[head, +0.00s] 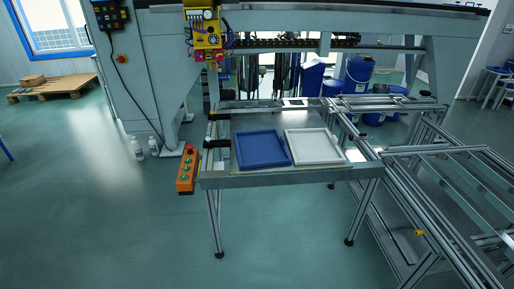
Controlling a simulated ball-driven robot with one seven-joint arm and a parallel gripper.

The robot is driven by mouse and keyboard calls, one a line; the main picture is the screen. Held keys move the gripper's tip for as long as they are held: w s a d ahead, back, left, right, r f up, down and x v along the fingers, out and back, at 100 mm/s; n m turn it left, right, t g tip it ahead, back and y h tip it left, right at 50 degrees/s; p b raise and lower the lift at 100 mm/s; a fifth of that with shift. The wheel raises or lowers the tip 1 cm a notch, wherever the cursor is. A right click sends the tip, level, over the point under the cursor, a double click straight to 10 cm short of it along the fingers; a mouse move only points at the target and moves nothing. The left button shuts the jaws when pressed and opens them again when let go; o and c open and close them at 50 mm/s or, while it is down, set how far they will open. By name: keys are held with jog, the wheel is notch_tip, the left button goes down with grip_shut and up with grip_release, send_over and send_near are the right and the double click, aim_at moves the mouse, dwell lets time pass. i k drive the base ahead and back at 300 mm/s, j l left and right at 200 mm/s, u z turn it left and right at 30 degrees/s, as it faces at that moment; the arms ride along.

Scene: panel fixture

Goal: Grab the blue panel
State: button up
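The blue panel (262,149) lies flat on the metal fixture table (290,178), left of centre. It is a square tray-like piece with a raised rim. A white panel (314,146) of similar shape lies close beside it on the right. My gripper is not in view. Nothing covers the blue panel.
An orange button box (187,170) sticks out at the table's left front corner. Aluminium frame rails (420,190) run along the right. A large grey gantry machine (160,75) stands behind. The green floor (110,220) in front and left is clear.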

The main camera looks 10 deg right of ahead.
aim_at(262, 148)
jog(key=i+l, duration=0.1)
jog(key=i, duration=0.35)
jog(key=i+u, duration=0.15)
jog(key=i, duration=0.3)
jog(key=i+l, duration=0.2)
jog(key=i, duration=0.25)
jog(key=i+l+u, duration=0.15)
jog(key=i, duration=0.3)
jog(key=i+l, duration=0.15)
jog(key=i, duration=0.3)
jog(key=j+u, duration=0.05)
